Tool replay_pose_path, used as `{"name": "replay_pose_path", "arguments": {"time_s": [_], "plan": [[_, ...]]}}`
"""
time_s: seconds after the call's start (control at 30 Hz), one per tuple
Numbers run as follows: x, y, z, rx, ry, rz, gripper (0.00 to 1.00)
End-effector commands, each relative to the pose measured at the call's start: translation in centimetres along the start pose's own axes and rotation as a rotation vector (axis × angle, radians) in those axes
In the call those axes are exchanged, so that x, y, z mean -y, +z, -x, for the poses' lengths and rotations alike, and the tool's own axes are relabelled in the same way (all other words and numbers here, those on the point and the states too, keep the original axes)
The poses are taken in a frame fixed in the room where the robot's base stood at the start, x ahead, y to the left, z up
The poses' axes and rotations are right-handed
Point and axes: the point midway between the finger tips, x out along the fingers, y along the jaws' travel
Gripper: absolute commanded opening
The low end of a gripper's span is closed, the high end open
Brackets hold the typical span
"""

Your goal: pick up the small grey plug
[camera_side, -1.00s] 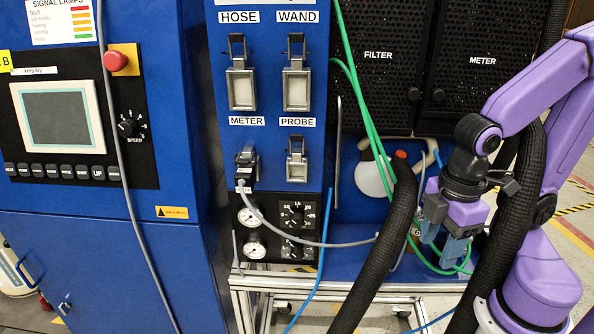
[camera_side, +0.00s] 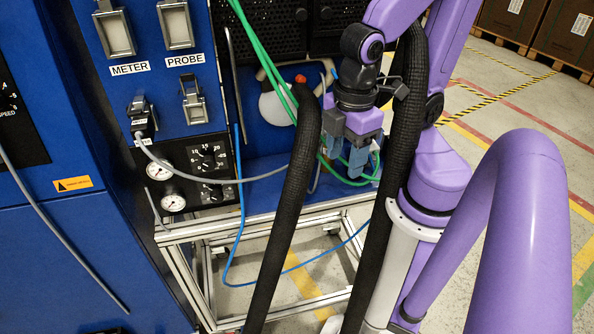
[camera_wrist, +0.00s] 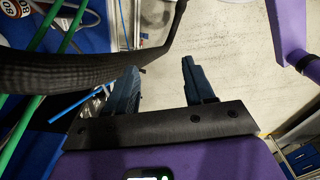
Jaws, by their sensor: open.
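My gripper (camera_side: 347,160) hangs low over the right part of the blue bench in the side view, beside green hoses. In the wrist view my gripper (camera_wrist: 160,68) has its two blue-grey fingers apart, with pale floor showing between them and nothing held. I cannot make out a loose small grey plug in either view. A dark connector (camera_side: 143,121) with a grey cable (camera_side: 215,180) sits in the METER socket of the blue panel, well left of my gripper. I cannot tell whether it is the plug.
A thick black hose (camera_side: 290,205) rises left of my gripper and also crosses the wrist view (camera_wrist: 70,70). Green hoses (camera_side: 272,68) drop close to the fingers. The PROBE socket (camera_side: 195,108) looks empty. A blue tube (camera_side: 237,235) hangs before the metal frame (camera_side: 180,232).

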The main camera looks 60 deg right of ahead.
Motion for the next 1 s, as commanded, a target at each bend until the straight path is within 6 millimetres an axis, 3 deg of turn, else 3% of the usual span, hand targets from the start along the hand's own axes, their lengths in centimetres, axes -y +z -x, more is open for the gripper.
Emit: {"name": "replay_pose_path", "arguments": {"time_s": [0.47,0.5,0.53,0.87,1.0], "plan": [[0.0,0.0,0.0,0.0,0.0,0.0,0.53],[0.0,0.0,0.0,0.0,0.0,0.0,0.56],[0.0,0.0,0.0,0.0,0.0,0.0,0.66],[-0.1,-0.1,0.0,0.0,-0.001,-0.012,0.66],[-1.1,-0.9,-0.4,-0.001,-0.006,-0.104,0.66]]}}
